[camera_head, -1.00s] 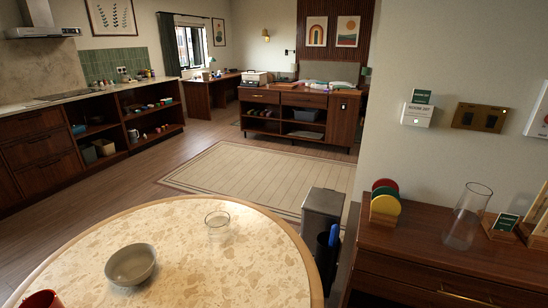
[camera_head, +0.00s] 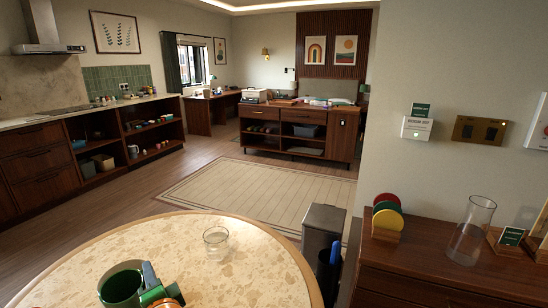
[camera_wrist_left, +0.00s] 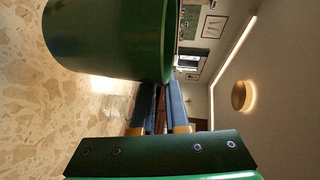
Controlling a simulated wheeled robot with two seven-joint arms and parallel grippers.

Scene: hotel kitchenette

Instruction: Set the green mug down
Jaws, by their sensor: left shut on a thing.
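The green mug (camera_head: 121,287) is upright at the lower left of the head view, over the round table (camera_head: 180,238). My left gripper (camera_head: 148,275) is at the mug's right side and shut on it. In the left wrist view the mug (camera_wrist_left: 110,38) fills the upper left, beside the blue-grey fingers (camera_wrist_left: 160,105). Whether the mug's base touches the table cannot be told, since the lower edge of the head view cuts it off. My right gripper is not in view.
A clear glass (camera_head: 216,240) stands on the table, right of and beyond the mug. The tabletop around the glass is bare. A grey bin (camera_head: 322,226) stands by the table's right edge. A wooden cabinet (camera_head: 425,257) with a glass vase (camera_head: 471,232) is at the right.

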